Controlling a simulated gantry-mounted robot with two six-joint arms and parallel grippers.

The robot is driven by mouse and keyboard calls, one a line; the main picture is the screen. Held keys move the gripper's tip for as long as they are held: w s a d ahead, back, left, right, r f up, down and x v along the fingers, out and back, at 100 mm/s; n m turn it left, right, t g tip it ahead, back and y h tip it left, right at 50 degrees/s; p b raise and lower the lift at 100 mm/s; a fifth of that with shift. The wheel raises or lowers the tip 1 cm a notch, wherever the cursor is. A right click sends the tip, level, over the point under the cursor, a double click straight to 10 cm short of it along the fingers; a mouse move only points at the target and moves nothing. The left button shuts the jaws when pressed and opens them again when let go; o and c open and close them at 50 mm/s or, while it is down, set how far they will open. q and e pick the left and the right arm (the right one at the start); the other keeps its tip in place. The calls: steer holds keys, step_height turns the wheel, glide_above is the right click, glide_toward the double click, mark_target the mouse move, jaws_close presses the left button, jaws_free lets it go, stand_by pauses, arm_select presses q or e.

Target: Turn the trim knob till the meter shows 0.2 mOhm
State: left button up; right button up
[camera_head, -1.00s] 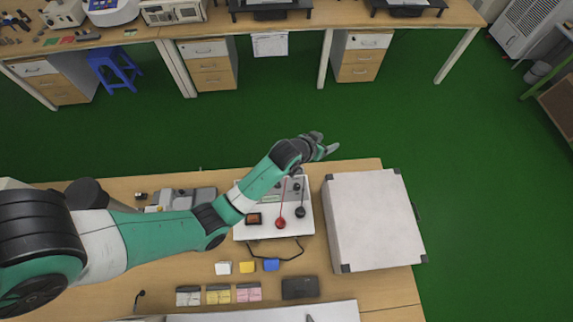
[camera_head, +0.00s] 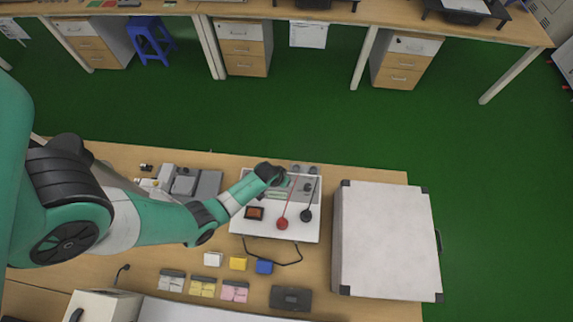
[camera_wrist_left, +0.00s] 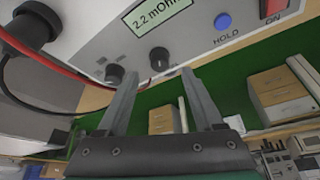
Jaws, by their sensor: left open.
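The meter (camera_head: 262,227) is a light box on the bench; its display (camera_wrist_left: 157,12) reads 2.2 mOhm in the left wrist view. Below the display are two dark knobs, one (camera_wrist_left: 159,58) between my fingertips in the picture and one (camera_wrist_left: 114,74) by the left fingertip. I cannot read which is the trim knob. My left gripper (camera_wrist_left: 158,80) is open, its fingers pointing at the panel; contact with a knob cannot be told. In the head view my left gripper (camera_head: 302,171) is at the meter's back edge. My right gripper is not in view.
A blue HOLD button (camera_wrist_left: 222,21) and red switch (camera_wrist_left: 275,8) sit right of the display. Red and black leads run to a red probe (camera_head: 282,223) and black probe (camera_head: 306,215). A large white case (camera_head: 387,240) stands right of the meter.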

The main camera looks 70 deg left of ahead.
arm_select(q)
steer(key=b+x, duration=0.1)
steer(key=x, duration=0.3)
steer(key=shift+w+f+b, duration=0.1)
steer(key=shift+w+b, duration=0.05)
steer(key=shift+b, duration=0.15)
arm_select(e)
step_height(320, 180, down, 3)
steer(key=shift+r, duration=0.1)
arm_select(q)
jaws_close()
